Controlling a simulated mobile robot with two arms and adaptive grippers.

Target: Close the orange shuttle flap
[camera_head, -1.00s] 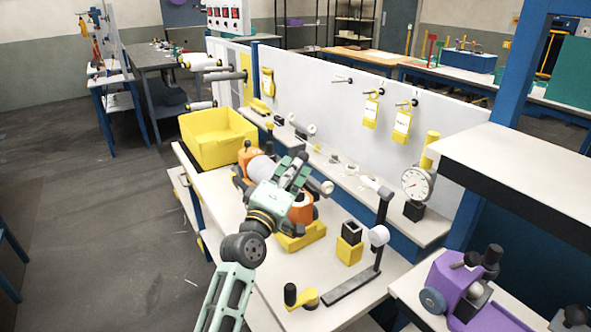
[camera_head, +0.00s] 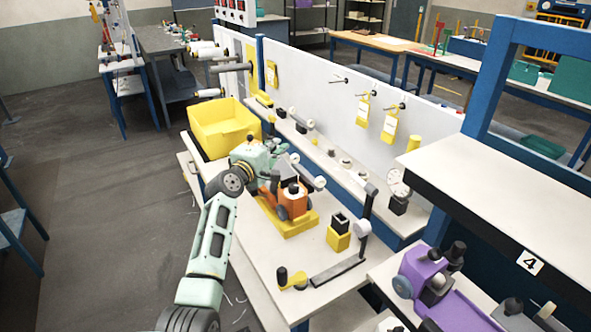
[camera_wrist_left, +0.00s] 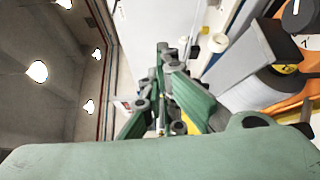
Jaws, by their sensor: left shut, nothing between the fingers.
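The orange shuttle (camera_head: 294,205) sits on a yellow base (camera_head: 288,227) on the white bench. My left gripper (camera_head: 287,167) is shut and empty over the shuttle's far left part, hiding much of its body and the flap. In the left wrist view, the gripper's fingers (camera_wrist_left: 168,62) are close together, left of the shuttle. That view shows the shuttle's white spool (camera_wrist_left: 262,90), a dark grey bar (camera_wrist_left: 240,55) beside it, and orange body (camera_wrist_left: 300,97). I cannot tell how far the flap is open. My right gripper is not in view.
A yellow bin (camera_head: 222,128) stands at the bench's far left end. Right of the shuttle stand a small yellow block with a black top (camera_head: 339,235) and a black stand (camera_head: 362,222). A purple shuttle (camera_head: 425,270) sits lower right. The front bench surface is mostly clear.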

